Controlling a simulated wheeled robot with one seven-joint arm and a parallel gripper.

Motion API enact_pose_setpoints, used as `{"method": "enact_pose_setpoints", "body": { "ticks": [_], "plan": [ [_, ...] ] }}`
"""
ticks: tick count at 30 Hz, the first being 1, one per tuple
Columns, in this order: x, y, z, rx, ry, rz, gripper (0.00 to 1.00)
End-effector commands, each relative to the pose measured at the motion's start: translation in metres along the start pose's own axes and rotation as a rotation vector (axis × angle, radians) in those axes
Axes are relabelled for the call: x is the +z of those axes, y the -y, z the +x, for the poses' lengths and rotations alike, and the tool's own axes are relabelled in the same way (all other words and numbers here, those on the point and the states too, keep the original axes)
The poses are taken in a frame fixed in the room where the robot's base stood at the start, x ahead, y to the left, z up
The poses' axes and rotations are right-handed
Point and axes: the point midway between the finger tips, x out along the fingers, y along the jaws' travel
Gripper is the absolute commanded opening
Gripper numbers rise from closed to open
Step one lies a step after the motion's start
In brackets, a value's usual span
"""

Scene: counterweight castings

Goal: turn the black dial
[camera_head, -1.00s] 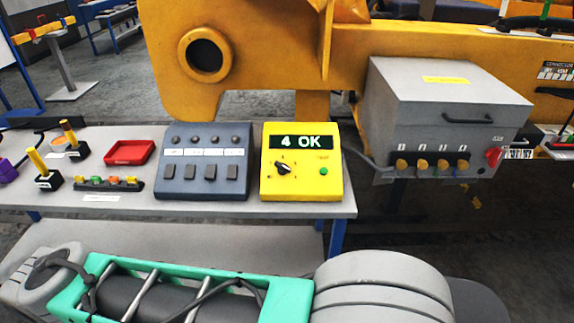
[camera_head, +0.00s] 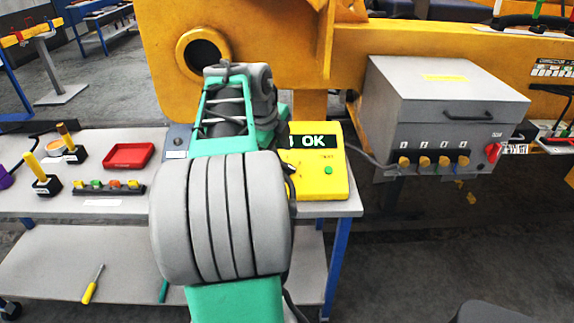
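The yellow box (camera_head: 322,180) stands on the grey workbench, with a display reading "OK" at its right end and a green button. Its black dial is hidden behind my arm in the head view. My arm reaches forward over the bench, covering the left part of the yellow box and nearly all of the blue-grey switch panel (camera_head: 177,141). My gripper is hidden behind the arm links, so its fingers and their distance from the dial cannot be seen.
A grey connector box (camera_head: 440,110) with several orange-yellow knobs and a red switch is at right. A red tray (camera_head: 129,155), a button strip (camera_head: 108,188) and upright yellow-handled pieces stand on the bench's left. A screwdriver (camera_head: 92,285) lies on the lower shelf.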

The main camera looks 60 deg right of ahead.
Motion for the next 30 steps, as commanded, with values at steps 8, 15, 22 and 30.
{"method": "enact_pose_setpoints", "body": {
  "ticks": [8, 15, 22, 30],
  "plan": [
    [-0.001, 0.000, 0.047, 0.003, -0.003, 0.008, 0.35],
    [0.001, 0.000, 0.074, 0.000, 0.001, 0.005, 0.35],
    [0.001, 0.000, 0.075, -0.001, 0.002, 0.004, 0.35],
    [0.001, 0.000, 0.075, -0.001, 0.002, 0.004, 0.12]
  ]
}}
